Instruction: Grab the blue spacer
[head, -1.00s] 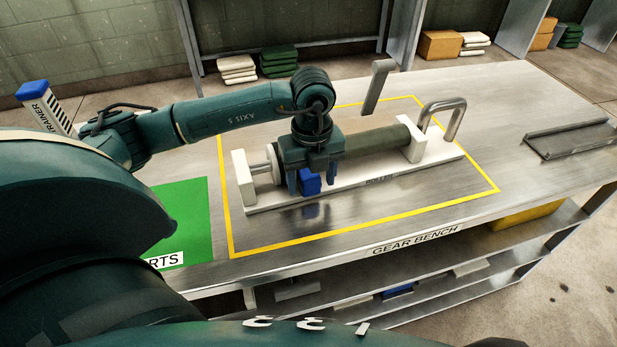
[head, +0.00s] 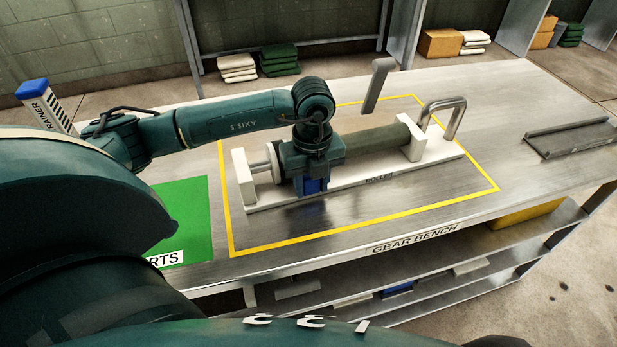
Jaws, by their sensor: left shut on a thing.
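The blue spacer (head: 312,186) is a small blue block at the front of the roller fixture, over its white base. My left gripper (head: 312,188) points down and is shut on the spacer, with a finger on each side. The roller (head: 375,141) is a dark green cylinder lying between two white end blocks. My gripper body hides part of the roller's left half. I cannot tell whether the spacer still touches the base. My right gripper is not in view.
The fixture's white base (head: 430,167) lies inside a yellow outline on the gear bench (head: 520,101). A green parts mat (head: 185,215) is at left. A metal hoop handle (head: 443,115) and an upright bar (head: 377,86) stand near the roller's right end. The bench's right side is mostly clear.

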